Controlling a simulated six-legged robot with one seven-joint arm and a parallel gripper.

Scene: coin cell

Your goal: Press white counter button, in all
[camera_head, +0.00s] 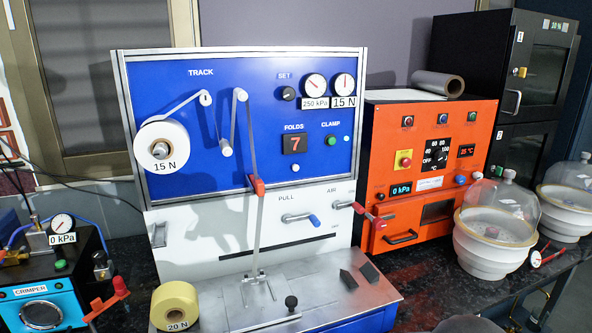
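The small white round button (295,168) sits on the blue panel (225,150) of the middle machine, just under the FOLDS counter (294,144). The counter shows a red 7. Nothing covers the button. A green CLAMP button (331,141) is to the right of the counter. My gripper is not in view.
A strip (254,130) runs from the upper rollers down to the machine's bed, left of the counter. PULL (300,217) and AIR (362,212) levers stick out below. An orange oven (385,150) and glass-domed vessels (500,210) stand right; a crimper (40,275) stands left.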

